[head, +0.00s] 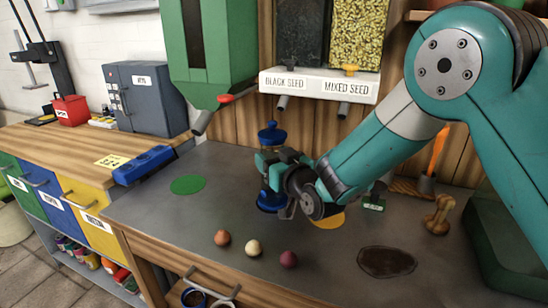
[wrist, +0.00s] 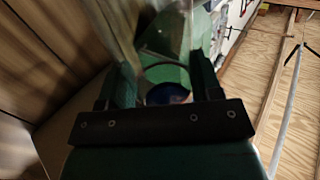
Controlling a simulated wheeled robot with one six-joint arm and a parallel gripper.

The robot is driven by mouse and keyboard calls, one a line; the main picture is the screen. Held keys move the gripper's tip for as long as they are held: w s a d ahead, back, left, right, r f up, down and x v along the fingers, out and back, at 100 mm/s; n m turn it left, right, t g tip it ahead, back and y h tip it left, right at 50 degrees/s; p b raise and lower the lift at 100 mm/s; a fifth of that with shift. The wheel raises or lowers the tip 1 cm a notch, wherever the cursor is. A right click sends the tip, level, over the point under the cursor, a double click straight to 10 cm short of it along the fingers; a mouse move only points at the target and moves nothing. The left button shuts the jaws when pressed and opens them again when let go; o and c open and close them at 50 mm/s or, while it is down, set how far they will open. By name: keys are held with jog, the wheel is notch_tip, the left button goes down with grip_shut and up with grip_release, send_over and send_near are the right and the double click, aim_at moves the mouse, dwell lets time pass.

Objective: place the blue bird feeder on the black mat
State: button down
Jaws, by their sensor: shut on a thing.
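The blue bird feeder (head: 270,132) has a blue lid with a knob, a clear body and a blue base. It is upright over the back middle of the grey bench. My gripper (head: 271,168) is shut on its middle and hides part of the body. I cannot tell if its base touches the bench. In the wrist view, the feeder's clear tube and blue end (wrist: 168,93) show between my gripper's fingers (wrist: 165,88). A dark, irregular oval patch (head: 387,261) lies flat at the bench's front right; it may be the black mat, and nothing stands on it.
A green disc (head: 187,185) lies to the left and a yellow disc (head: 329,219) is partly behind my arm. Three small balls (head: 253,247) line the front. A wooden piece (head: 438,214) stands at right. Seed dispensers (head: 320,85) hang above the back.

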jog(key=shift+c, duration=1.4)
grip_release()
jog(key=shift+f, duration=0.1)
jog(key=shift+s+d, duration=0.1)
jog(key=s+d+g+h+b, duration=0.2)
jog(key=s+d+g, duration=0.3)
jog(key=s, duration=0.7)
jog(key=s+d+g+h+b, duration=0.1)
jog(key=s+d+g, duration=0.4)
jog(key=s, duration=0.7)
jog(key=s+d+g+h+b, duration=0.2)
jog(key=s+d+g, duration=0.3)
jog(key=s, duration=0.7)
jog(key=shift+d+f+n+h+b, duration=0.25)
jog(key=shift+d+b, duration=0.3)
jog(key=shift+d, duration=0.55)
